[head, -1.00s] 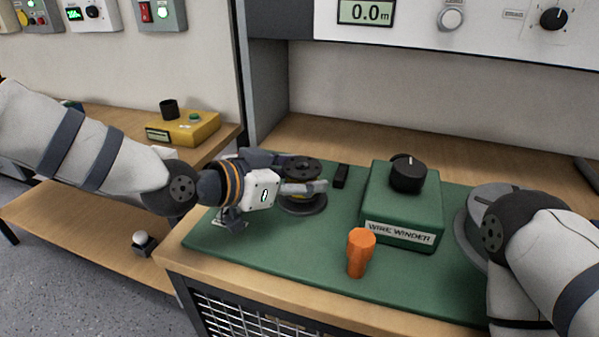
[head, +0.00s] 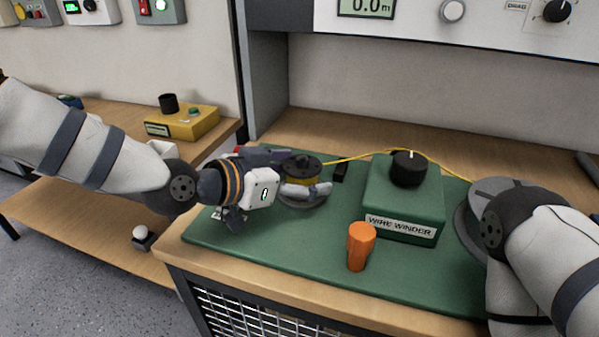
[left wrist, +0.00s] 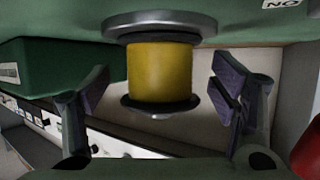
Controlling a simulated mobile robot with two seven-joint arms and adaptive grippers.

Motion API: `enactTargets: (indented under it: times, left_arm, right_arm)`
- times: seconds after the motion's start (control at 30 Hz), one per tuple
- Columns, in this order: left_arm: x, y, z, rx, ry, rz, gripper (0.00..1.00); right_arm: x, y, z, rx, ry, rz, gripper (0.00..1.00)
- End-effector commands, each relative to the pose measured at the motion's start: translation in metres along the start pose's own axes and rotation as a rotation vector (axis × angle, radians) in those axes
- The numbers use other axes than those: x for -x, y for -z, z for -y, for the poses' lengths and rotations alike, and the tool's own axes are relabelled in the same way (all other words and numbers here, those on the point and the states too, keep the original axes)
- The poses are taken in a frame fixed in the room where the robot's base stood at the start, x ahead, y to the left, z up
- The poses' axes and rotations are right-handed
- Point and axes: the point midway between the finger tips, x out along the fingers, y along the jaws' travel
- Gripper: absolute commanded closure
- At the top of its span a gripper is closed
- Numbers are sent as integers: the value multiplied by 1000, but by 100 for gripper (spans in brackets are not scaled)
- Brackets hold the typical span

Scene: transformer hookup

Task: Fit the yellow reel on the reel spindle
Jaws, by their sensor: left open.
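The yellow reel (head: 300,178), with dark round flanges, stands upright on the spindle's grey round base (head: 296,203) on the green mat. The spindle shaft is hidden inside the reel. In the left wrist view, the yellow reel (left wrist: 160,72) shows between the fingers, against the grey base disc (left wrist: 160,25). My left gripper (head: 308,189) reaches in from the left at reel height. Its fingers (left wrist: 165,90) are open, one on each side of the reel, with visible gaps. A yellow wire (head: 365,155) runs from the reel to the right. My right gripper is out of view.
The green wire winder box (head: 403,205) with a black knob (head: 408,168) stands right of the reel. An orange handle (head: 360,247) stands in front. A grey disc (head: 480,190) lies at the right, partly behind my right arm.

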Motion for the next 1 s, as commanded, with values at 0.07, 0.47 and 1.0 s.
enactTargets:
  times: [0.07, 0.47, 1.0]
  left_arm:
    - [2, 7, 0, -3, 2, -4, 21]
    - [19, 48, 0, -6, 3, -9, 21]
    - [61, 49, 2, -1, 3, -7, 21]
  right_arm:
    - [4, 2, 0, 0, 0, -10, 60]
    - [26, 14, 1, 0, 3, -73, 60]
    - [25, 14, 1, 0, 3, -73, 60]
